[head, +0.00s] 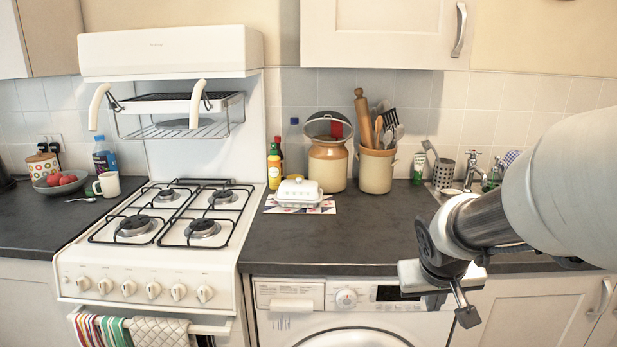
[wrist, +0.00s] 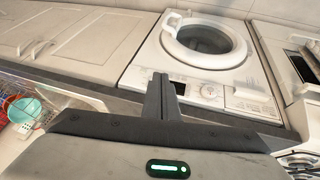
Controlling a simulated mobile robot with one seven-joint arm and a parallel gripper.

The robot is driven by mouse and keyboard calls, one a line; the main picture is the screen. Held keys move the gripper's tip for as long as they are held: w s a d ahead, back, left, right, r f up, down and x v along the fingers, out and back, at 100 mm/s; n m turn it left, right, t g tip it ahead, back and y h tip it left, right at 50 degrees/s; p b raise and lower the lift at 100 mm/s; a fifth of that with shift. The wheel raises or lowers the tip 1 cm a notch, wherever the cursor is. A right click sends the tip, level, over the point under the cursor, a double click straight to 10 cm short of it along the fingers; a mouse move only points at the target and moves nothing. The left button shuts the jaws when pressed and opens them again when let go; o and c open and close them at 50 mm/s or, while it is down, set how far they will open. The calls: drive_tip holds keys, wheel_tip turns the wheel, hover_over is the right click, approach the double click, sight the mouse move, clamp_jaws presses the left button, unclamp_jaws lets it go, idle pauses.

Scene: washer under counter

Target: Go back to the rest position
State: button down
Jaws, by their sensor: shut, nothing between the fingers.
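My gripper (head: 466,314) is at the lower right of the head view, with my arm coming in from the right edge. It hangs in front of the counter's front edge, by the washer's right side. In the wrist view my gripper (wrist: 163,92) has its fingers together and holds nothing. The white washer (head: 290,322) stands under the counter. Its round door (wrist: 207,42) looks shut in the wrist view; only its top shows in the head view.
The gas stove (head: 150,265) is left. Cupboard doors (head: 545,310) are right. A basket with coloured items (wrist: 22,110) shows in the wrist view.

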drive_tip(key=s+a+r+y, duration=0.1)
drive_tip(key=s+a+r, duration=0.2)
drive_tip(key=s, duration=0.2)
drive_tip(key=s+a+r+n+y, duration=0.1)
drive_tip(key=s+a+r, duration=0.15)
drive_tip(key=s, duration=0.35)
drive_tip(key=s+a+r+y, duration=0.1)
drive_tip(key=s+a+r, duration=0.2)
drive_tip(key=s+a, duration=0.15)
wheel_tip(320, 180, up, 18)
drive_tip(key=p, duration=1.9)
drive_tip(key=shift+s+r, duration=0.25)
drive_tip(key=shift+s, duration=0.05)
drive_tip(key=shift+d, duration=0.1)
